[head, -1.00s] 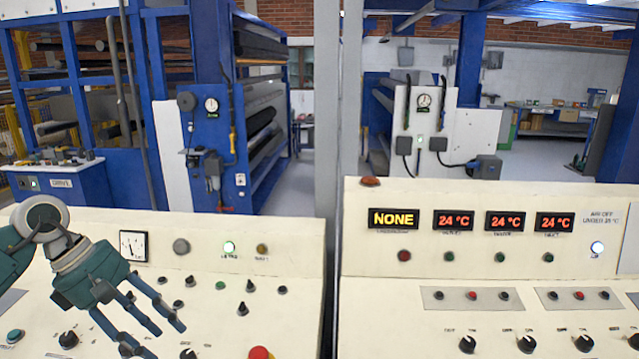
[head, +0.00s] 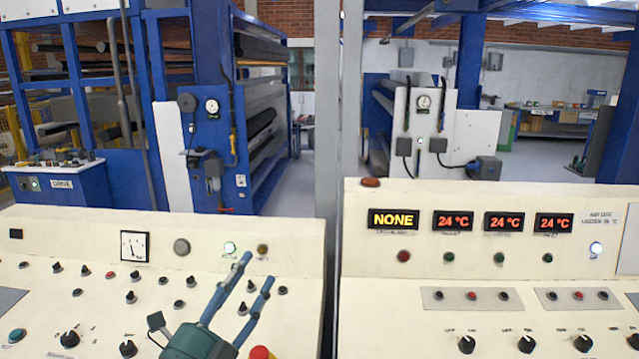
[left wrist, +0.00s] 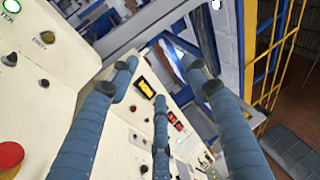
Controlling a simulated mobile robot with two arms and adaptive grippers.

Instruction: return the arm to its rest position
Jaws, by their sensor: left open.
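My left gripper (head: 254,278) is in the lower middle of the head view, in front of the left cream control panel (head: 60,240). Its blue fingers are spread, point up and slightly right, and hold nothing. The fingers cover part of the panel's lower right area. In the left wrist view the open fingers (left wrist: 155,85) show with empty space between them, and the panels lie beyond. My right gripper does not show in any view.
The right control panel (head: 610,268) carries a yellow NONE display (head: 393,219) and several red temperature displays. A red button (head: 262,352) is close to my left gripper. A grey post (head: 328,120) stands between the panels. Blue roller machines stand behind.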

